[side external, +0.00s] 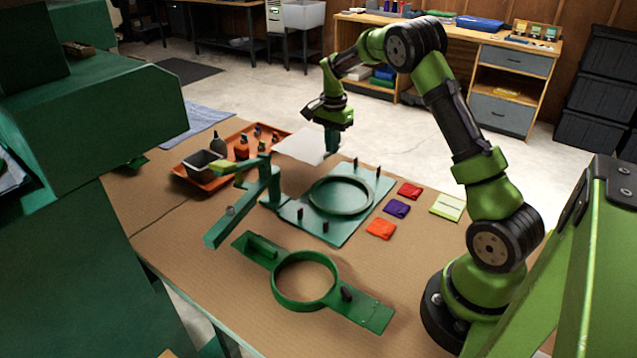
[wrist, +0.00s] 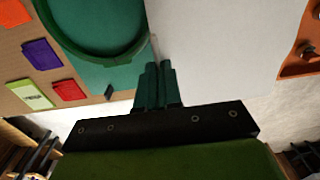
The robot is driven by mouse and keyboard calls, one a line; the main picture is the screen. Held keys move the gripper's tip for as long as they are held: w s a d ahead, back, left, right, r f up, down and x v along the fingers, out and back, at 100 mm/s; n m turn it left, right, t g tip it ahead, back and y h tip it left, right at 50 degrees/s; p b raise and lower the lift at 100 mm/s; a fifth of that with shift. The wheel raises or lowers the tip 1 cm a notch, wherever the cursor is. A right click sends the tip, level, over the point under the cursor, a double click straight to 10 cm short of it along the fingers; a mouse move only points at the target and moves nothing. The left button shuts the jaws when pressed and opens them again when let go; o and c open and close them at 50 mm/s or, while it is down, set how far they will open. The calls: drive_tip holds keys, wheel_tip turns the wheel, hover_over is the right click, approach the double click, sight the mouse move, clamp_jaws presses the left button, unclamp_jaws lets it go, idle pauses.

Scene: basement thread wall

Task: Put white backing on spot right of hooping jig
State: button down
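The white backing (side external: 300,146) is a flat pale sheet at the far edge of the table in the side external view, behind the hooping jig. It fills the upper right of the wrist view (wrist: 225,50). My gripper (side external: 332,150) points down at the sheet's right end. In the wrist view the two fingers (wrist: 157,68) are close together at the sheet's edge and appear shut on it. How far the sheet is off the table is unclear. The hooping jig (side external: 325,226) is a green plate with a ring and upright pegs; part of it shows in the wrist view (wrist: 95,72).
Right of the jig lie a red packet (side external: 409,191), a purple packet (side external: 397,209), an orange packet (side external: 381,229) and a pale green card (side external: 447,207). An orange tray (side external: 208,182) with small items is left of the sheet. A green ring frame (side external: 305,303) lies in front.

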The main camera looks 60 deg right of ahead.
sight(327, 173)
drive_tip(key=shift+w+d+f, duration=0.1)
drive_tip(key=shift+w+d, duration=0.15)
drive_tip(key=shift+w, duration=0.55)
drive_tip(key=shift+w+f, duration=0.1)
drive_tip(key=shift+f, duration=1.65)
drive_tip(key=shift+f, duration=0.15)
drive_tip(key=shift+f, duration=1.6)
drive_tip(key=c, duration=1.2)
unclamp_jaws()
drive_tip(key=shift+c, duration=0.2)
